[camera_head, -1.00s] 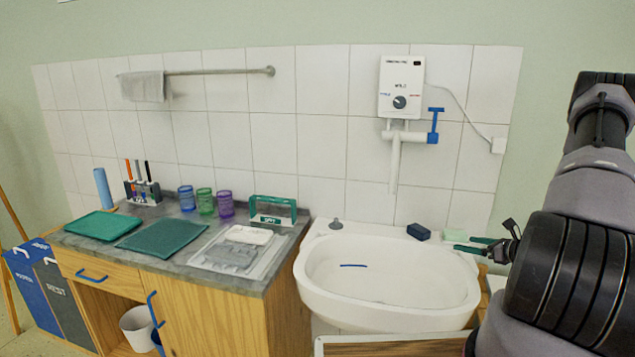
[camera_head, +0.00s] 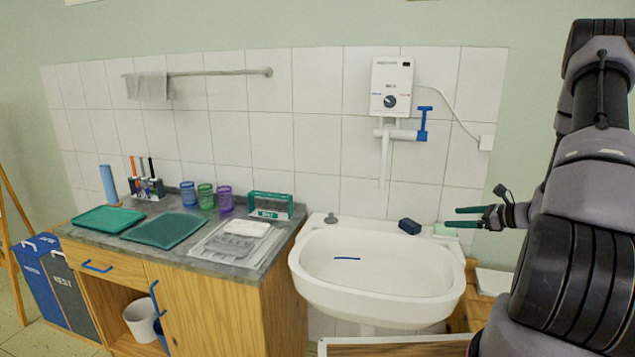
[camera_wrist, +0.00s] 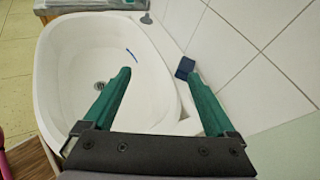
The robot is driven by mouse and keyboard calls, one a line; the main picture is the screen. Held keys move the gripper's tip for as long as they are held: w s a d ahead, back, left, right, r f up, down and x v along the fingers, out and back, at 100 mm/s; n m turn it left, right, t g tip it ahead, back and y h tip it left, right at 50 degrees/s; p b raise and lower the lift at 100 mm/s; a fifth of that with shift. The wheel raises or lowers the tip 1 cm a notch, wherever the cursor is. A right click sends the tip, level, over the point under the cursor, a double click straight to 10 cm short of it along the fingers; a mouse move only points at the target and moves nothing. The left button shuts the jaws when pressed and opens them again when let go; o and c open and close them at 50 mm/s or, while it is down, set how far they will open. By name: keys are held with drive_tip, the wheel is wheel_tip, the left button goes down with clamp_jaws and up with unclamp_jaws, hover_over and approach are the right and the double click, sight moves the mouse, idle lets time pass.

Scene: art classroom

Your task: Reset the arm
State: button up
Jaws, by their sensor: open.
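My gripper (camera_head: 458,217) is at the right of the head view, by the right end of the white sink (camera_head: 308,283). Its two green fingers point left and are apart, with nothing between them that it holds. In the wrist view my gripper (camera_wrist: 160,82) is open above the sink (camera_wrist: 48,100), and the basin shows between and left of the fingers. My arm runs down the right side of the head view.
A dark blue block (camera_head: 409,226) and a pale green block (camera_head: 445,231) lie on the sink's back rim. A water heater (camera_head: 392,85) with a blue-handled tap (camera_head: 422,125) hangs above. A counter (camera_head: 190,258) with trays and cups stands left. A wooden surface (camera_head: 395,348) is in front.

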drive_tip(key=s+a+r+n+g, duration=0.25)
drive_tip(key=a+r+n, duration=0.2)
drive_tip(key=r, duration=0.25)
drive_tip(key=s+a+r+n+g, duration=0.2)
drive_tip(key=s+a+r+n, duration=0.15)
drive_tip(key=a+r, duration=0.3)
drive_tip(key=s+a+r+n+g, duration=0.2)
drive_tip(key=s+a+r+n, duration=0.2)
drive_tip(key=r, duration=0.3)
drive_tip(key=s+a+r+n+t+h, duration=0.1)
drive_tip(key=s+r+n+h, duration=0.2)
drive_tip(key=s+r, duration=0.3)
drive_tip(key=s+a+r+n+t+h, duration=0.1)
drive_tip(key=s+r+n+h, duration=0.3)
drive_tip(key=s, duration=0.8)
wheel_tip(320, 180, up, 3)
drive_tip(key=shift+a+f+n+t, duration=0.1)
drive_tip(key=shift+a+n+t, duration=0.45)
drive_tip(key=shift+n, duration=0.65)
drive_tip(key=shift+d, duration=0.15)
